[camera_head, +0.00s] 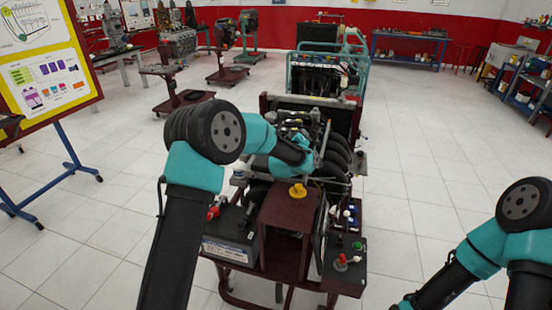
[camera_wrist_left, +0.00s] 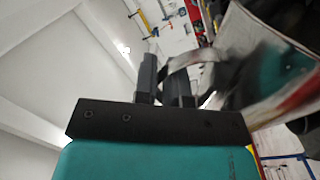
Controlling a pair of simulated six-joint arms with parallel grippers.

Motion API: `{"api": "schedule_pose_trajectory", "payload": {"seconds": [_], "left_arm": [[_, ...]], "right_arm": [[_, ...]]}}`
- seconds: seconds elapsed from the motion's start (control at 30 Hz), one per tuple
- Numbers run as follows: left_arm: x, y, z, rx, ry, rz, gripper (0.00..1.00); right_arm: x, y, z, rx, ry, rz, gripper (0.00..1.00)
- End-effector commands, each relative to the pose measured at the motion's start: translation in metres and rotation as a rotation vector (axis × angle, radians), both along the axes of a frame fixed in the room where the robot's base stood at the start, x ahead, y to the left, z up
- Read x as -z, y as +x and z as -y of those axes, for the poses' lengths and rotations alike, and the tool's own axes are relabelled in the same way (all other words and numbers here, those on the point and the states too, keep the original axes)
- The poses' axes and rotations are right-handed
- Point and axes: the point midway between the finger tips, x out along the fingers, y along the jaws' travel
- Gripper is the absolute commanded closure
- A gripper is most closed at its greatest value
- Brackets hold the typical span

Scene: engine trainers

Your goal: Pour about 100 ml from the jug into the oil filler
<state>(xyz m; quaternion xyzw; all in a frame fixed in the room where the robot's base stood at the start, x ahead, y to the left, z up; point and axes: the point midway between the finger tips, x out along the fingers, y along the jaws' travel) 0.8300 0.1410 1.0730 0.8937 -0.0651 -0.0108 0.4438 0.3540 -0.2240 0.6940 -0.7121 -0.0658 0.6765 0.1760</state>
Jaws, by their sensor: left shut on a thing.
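In the left wrist view the two dark fingers of my left gripper (camera_wrist_left: 166,76) are shut on the curved grey handle (camera_wrist_left: 203,66) of the jug. The jug's grey body (camera_wrist_left: 262,50) fills the upper right of that view, blurred and partly cut off. In the head view my left arm reaches over the engine trainer (camera_head: 338,165); its wrist hides much of what is behind it, and I cannot make out the jug clearly. A yellow knob-like piece (camera_head: 298,190) sits on the dark red stand in front of the engine; I cannot tell whether it is the oil filler. My right gripper is out of view.
A battery (camera_head: 229,250) sits at the trainer's front left, and a control box (camera_head: 345,262) with knobs at its front right. More engine stands (camera_head: 315,75) are behind. A display board (camera_head: 45,60) stands at left. The tiled floor at right is clear.

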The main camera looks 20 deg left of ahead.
Motion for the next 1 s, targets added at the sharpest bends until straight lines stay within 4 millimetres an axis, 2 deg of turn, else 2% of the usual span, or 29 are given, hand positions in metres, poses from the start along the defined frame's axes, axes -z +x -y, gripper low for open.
{"api": "schedule_pose_trajectory", "payload": {"seconds": [1.0], "left_arm": [[-0.0011,0.0009,-0.0083,0.0,-0.099,-0.008,1.0]], "right_arm": [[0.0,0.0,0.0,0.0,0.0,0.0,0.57]]}}
